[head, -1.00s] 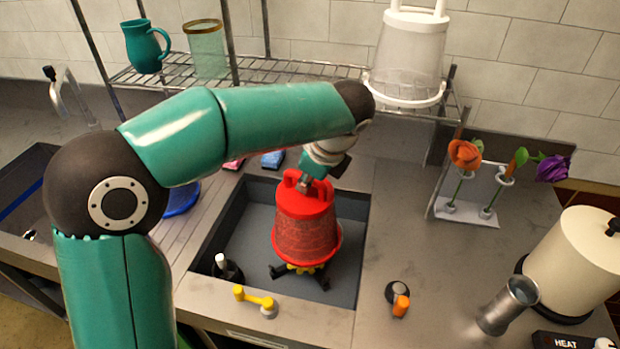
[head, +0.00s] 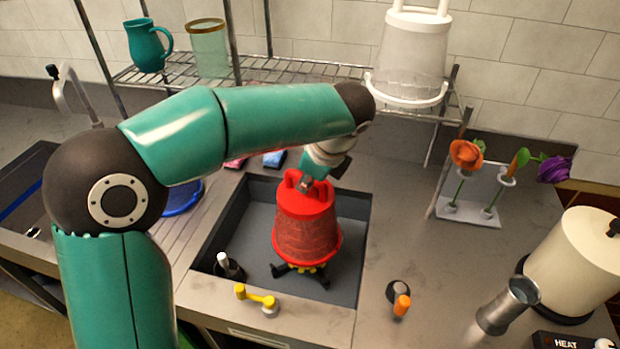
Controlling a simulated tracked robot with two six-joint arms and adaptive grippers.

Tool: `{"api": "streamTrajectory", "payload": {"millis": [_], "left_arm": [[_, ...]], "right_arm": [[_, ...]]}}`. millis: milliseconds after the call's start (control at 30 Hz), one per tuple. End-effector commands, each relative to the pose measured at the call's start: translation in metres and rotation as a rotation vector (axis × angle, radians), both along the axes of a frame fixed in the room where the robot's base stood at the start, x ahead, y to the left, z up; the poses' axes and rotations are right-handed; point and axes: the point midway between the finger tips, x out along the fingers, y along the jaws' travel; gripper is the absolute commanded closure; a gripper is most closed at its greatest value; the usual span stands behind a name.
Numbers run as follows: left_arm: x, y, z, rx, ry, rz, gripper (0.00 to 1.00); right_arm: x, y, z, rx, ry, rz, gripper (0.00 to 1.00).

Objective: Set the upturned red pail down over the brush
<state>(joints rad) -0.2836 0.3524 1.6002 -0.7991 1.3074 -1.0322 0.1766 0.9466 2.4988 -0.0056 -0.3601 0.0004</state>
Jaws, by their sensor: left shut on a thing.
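The upturned red pail (head: 306,226) is in the sink (head: 352,262), mouth down, over a black-footed piece with a little yellow (head: 292,268) showing under the rim. That piece seems to be the brush; the rest of it is hidden by the pail. I cannot tell whether the rim touches it. My left gripper (head: 306,184) is shut on the pail's top, by its handle. My right gripper is not in view.
A black and white knob (head: 228,266) stands at the sink's left front, and a yellow handle (head: 257,300) on the front edge. A white pail (head: 412,50) sits on the wire rack behind. A flower holder (head: 470,195) and metal cup (head: 508,306) are right.

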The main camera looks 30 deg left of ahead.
Motion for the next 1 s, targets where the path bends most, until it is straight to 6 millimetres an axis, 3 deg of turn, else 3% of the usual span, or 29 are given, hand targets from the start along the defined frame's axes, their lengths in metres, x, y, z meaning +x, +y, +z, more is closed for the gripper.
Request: {"api": "streamTrajectory", "payload": {"millis": [1000], "left_arm": [[0.001, 0.0, -0.032, 0.001, -0.001, -0.001, 1.0]], "right_arm": [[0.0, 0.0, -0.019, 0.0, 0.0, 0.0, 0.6]]}}
